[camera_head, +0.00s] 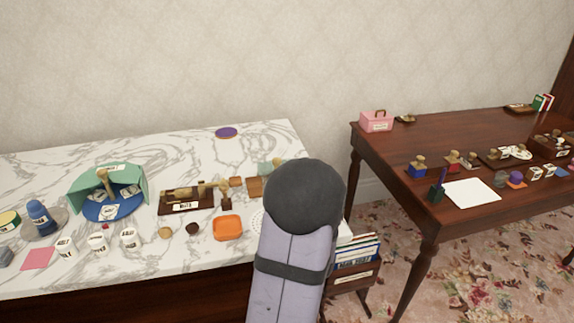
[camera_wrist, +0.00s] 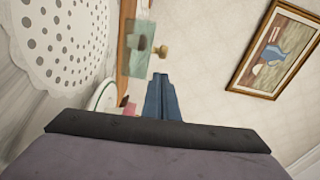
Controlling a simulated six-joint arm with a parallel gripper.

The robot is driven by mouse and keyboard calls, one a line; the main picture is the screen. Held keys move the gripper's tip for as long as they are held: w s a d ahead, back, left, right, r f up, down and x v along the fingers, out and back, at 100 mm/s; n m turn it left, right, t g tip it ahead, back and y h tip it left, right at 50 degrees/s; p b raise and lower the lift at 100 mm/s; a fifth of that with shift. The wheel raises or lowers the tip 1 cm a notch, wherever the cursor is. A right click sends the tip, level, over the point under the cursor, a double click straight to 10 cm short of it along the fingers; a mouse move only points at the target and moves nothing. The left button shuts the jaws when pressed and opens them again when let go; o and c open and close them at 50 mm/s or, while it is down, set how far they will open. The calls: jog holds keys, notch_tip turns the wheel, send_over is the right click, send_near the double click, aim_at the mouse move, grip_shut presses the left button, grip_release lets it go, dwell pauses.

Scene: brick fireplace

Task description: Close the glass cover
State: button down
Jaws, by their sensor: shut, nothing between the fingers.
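The glass cover appears as a greenish see-through pane (camera_wrist: 138,48) in the wrist view, with a brass-coloured knob (camera_wrist: 161,52) on it. It stands out from a brown wooden edge; I cannot tell its exact angle. In the head view a pale green pane (camera_head: 265,168) shows just left of my arm, partly hidden behind it. My gripper (camera_wrist: 161,76) shows blue fingers, shut and empty, pointing towards the pane and knob. The fingertips appear near the knob but apart from it. In the head view my arm hides the gripper.
A white perforated mat (camera_wrist: 65,40) lies beside the gripper. On the marble table, an orange dish (camera_head: 228,228), a wooden stand with brass parts (camera_head: 186,198) and a green folding screen (camera_head: 80,180) stand left of my arm. A dark wooden table (camera_head: 440,150) is at right.

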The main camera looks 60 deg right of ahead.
jog(key=shift+m, duration=0.4)
jog(key=shift+d, duration=0.1)
jog(key=shift+p+x, duration=0.45)
jog(key=shift+x, duration=4.5)
jog(key=shift+w+a, duration=1.5)
jog(key=shift+a+f, duration=0.1)
jog(key=v, duration=0.9)
jog(key=shift+s, duration=0.6)
